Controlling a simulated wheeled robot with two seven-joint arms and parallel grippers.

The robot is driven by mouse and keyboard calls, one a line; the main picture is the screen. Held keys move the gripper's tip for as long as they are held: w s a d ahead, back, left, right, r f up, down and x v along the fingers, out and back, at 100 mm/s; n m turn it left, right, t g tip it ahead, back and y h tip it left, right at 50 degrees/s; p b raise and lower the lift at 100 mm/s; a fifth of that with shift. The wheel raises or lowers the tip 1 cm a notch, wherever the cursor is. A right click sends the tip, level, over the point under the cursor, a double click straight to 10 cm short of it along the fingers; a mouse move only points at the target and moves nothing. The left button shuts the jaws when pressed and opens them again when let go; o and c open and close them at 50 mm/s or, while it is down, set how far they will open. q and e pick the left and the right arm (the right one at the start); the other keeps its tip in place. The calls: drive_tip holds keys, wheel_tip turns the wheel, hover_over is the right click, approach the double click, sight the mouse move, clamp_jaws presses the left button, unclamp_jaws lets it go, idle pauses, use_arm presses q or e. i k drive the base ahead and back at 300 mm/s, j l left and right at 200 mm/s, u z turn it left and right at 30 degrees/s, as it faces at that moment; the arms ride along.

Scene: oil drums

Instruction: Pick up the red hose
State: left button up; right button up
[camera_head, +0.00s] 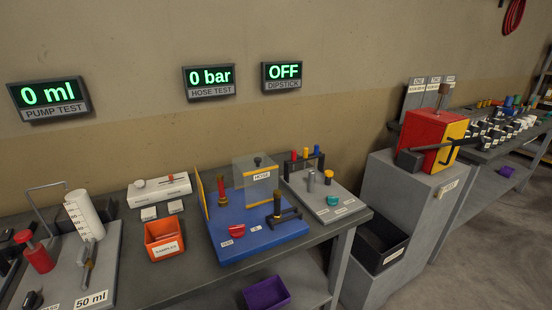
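A dark red hose (513,15) hangs in a coil on the wall at the top right edge, partly cut off by the top of the picture. It is far from the near workbench. On the grey test plate, a small rack (305,165) holds several upright pieces with red, yellow and blue tops; I cannot tell whether any of these is a hose. Neither of my grippers shows in this view.
The near bench (200,285) carries a blue hose test board (288,232), an orange samples bin (164,239) and a measuring cylinder (84,215). A grey cabinet (385,190) bears a red and yellow machine (432,138). Open floor (490,250) lies at the right.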

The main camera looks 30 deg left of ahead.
sight(220, 178)
drive_tip(key=u, duration=1.35)
